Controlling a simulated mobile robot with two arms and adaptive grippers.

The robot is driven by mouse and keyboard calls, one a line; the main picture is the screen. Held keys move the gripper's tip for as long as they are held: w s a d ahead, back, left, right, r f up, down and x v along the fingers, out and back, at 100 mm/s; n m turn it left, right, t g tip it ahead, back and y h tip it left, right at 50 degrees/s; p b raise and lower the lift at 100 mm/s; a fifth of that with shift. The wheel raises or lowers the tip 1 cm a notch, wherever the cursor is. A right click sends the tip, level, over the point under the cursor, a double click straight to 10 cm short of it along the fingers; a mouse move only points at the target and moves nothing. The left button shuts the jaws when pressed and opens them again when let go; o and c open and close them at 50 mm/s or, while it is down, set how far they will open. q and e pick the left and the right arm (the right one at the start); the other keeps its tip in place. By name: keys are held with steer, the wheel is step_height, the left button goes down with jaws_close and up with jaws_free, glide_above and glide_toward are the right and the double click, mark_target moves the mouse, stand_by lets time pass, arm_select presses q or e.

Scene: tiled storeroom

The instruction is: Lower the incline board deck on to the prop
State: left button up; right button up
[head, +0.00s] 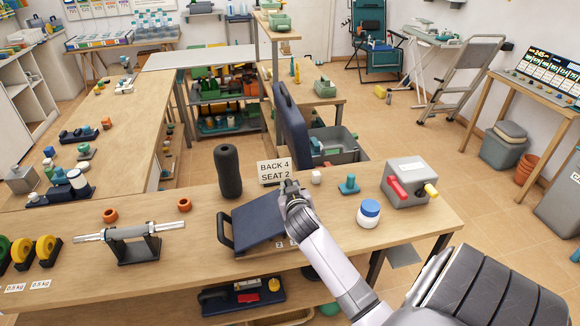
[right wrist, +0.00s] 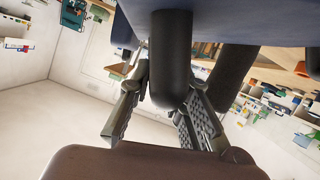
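The incline board has a dark blue pad (head: 255,222) on the wooden bench (head: 190,265), with a black loop at its left edge. A dark blue panel (head: 290,125) stands steeply upright behind it; I cannot tell how the two join. My right gripper (head: 287,186) is at the pad's far right corner, below the panel. In the right wrist view, the fingers (right wrist: 160,100) flank a dark round bar (right wrist: 170,60) and look closed on it, under a dark blue surface (right wrist: 260,15). The prop is not clearly visible. My left gripper is not in view.
A card (head: 274,171) reading "BACK 4 SEAT 2" stands behind the pad. A black roller (head: 228,170) stands at its far left.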

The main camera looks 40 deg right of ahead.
steer(key=o, duration=0.5)
steer(key=shift+c, duration=0.2)
steer(key=v, duration=1.2)
steer(key=shift+s, duration=0.1)
